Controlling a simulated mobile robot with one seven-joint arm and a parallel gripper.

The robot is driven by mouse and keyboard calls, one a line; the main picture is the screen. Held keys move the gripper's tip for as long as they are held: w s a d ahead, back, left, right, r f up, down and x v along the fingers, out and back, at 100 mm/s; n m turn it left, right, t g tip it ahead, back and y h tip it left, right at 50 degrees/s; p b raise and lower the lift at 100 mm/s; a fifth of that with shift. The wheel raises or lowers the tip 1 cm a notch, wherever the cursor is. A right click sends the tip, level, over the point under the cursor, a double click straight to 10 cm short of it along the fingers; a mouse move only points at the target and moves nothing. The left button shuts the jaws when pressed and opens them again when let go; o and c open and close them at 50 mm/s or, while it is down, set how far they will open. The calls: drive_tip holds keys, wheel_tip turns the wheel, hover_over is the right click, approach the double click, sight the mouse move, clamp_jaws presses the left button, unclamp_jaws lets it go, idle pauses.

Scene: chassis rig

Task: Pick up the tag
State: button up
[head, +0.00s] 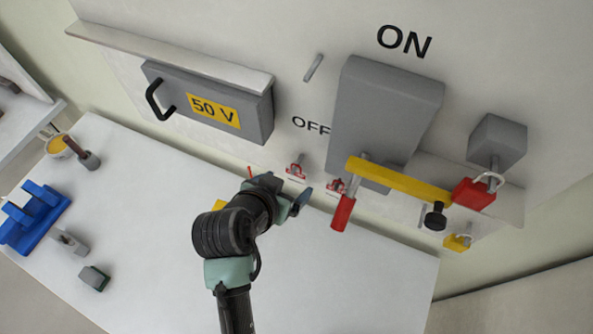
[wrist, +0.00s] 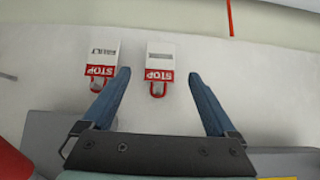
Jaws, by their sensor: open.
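Two white tags with red STOP bands hang side by side on the panel. In the wrist view the left tag (wrist: 103,55) is just left of my left finger, and the right tag (wrist: 160,57) lies between the two blue fingertips. In the head view they are small red-and-white shapes, the left tag (head: 296,171) and the right tag (head: 336,187), below the OFF label. My gripper (wrist: 159,73) is open with nothing between its fingers. Its distance to the tags is hard to tell. In the head view my arm hides part of it.
A grey switch box (head: 385,115) with a yellow bar (head: 400,180) and red handle (head: 342,213) is right of the tags. A red padlock (head: 473,194) hangs further right. The 50 V box (head: 208,100) is upper left. The white table (head: 350,285) has clear room in front.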

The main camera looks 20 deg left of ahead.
sight(296, 176)
drive_tip(key=shift+p+x, duration=1.15)
drive_tip(key=shift+x, duration=2.05)
drive_tip(key=shift+w+r, duration=0.15)
drive_tip(key=c, duration=1.4)
drive_tip(key=shift+b, duration=0.4)
